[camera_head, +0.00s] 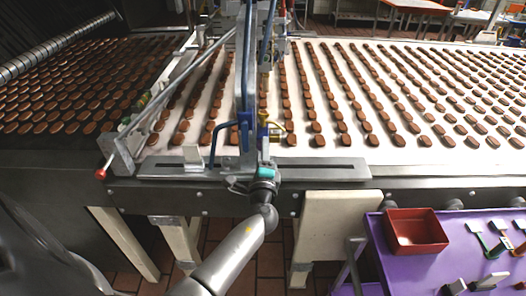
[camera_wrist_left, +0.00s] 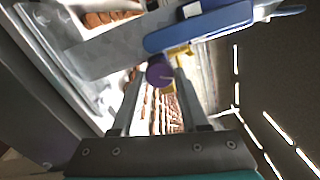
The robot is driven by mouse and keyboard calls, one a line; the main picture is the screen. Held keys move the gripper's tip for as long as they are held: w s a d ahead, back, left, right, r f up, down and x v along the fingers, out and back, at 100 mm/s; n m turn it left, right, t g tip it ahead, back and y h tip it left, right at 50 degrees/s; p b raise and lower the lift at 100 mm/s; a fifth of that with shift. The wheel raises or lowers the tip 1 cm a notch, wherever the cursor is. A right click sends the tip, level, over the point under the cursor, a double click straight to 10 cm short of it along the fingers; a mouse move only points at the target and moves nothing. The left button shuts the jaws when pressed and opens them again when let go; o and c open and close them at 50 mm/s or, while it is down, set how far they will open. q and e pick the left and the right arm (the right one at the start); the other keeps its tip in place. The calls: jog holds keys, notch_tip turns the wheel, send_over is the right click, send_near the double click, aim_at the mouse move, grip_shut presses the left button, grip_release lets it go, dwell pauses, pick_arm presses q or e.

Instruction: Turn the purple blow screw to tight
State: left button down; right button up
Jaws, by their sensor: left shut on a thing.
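The purple blow screw (camera_wrist_left: 160,72) shows in the left wrist view as a round purple knob between my fingertips, beside a blue metal part (camera_wrist_left: 200,28) and a yellow piece. In the head view I cannot make out the screw; my gripper and the machine's parts cover that spot. My left gripper (camera_head: 264,158) reaches up to the blue and yellow fittings above the conveyor's front edge. In the left wrist view its two fingers (camera_wrist_left: 160,82) are shut on the purple screw from either side. My right gripper is not in view.
Rows of brown biscuits lie on the white conveyor (camera_head: 335,149). A metal plate (camera_head: 330,171) runs along its front edge. A red-tipped lever (camera_head: 101,173) sticks out at left. A purple cart (camera_head: 390,262) with a red bin (camera_head: 415,232) and several tools stands at lower right.

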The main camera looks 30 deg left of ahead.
pick_arm(q)
jog(key=m+p, duration=0.3)
jog(key=m, duration=0.9)
jog(key=shift+m, duration=0.4)
jog(key=shift+f, duration=0.1)
jog(key=shift+c, duration=2.1)
grip_release()
jog(key=v, duration=1.5)
jog(key=shift+s, duration=0.2)
